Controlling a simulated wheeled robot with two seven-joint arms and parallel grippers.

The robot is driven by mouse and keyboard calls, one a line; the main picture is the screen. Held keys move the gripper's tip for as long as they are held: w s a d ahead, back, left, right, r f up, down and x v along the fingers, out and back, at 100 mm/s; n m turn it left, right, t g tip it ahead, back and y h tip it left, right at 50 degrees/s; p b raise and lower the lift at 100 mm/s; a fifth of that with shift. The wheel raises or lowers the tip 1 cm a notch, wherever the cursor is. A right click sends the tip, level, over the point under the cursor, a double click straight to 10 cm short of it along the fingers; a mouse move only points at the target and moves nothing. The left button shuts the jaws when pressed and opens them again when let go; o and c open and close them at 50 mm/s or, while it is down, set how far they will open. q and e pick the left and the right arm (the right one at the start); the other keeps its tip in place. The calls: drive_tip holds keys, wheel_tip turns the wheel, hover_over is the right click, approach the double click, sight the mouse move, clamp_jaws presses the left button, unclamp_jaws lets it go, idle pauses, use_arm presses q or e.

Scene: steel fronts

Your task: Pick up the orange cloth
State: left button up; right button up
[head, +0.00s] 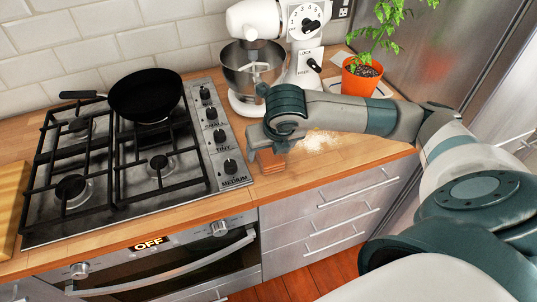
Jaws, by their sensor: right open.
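The orange cloth (269,163) looks like a small folded stack on the wooden counter, just right of the stove's control panel and near the counter's front edge. My right gripper (267,144) is open, directly over the cloth and very close to its top. The gripper and wrist hide part of the cloth's upper side. I cannot tell whether the fingers touch it. My left gripper is not in view.
A gas stove (122,165) with a black pan (146,95) is on the left. A white stand mixer (262,22) with a steel bowl (251,68) stands behind my wrist. A plant in an orange pot (361,79) stands at the back right. White powder (318,141) lies right of the cloth.

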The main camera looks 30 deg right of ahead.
sight(270, 152)
drive_tip(key=shift+f, duration=0.1)
drive_tip(key=c, duration=1.1)
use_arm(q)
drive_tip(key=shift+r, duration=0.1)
use_arm(e)
drive_tip(key=shift+c, duration=0.2)
drive_tip(key=shift+r+p, duration=0.4)
drive_tip(key=shift+p, duration=0.2)
drive_tip(key=shift+r, duration=0.1)
drive_tip(key=shift+r+b, duration=0.55)
drive_tip(key=shift+r, duration=0.15)
wheel_tip(270, 152, up, 2)
drive_tip(key=shift+r+b, duration=0.2)
drive_tip(key=shift+b, duration=0.25)
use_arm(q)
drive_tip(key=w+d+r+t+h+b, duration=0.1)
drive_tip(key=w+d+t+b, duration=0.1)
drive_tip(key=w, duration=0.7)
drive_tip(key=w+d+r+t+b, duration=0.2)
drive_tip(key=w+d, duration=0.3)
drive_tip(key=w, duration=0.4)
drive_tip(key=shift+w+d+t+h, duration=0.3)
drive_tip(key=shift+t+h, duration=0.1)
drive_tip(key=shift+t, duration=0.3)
use_arm(e)
drive_tip(key=w+d+r, duration=0.3)
drive_tip(key=d+r, duration=0.4)
drive_tip(key=d, duration=0.4)
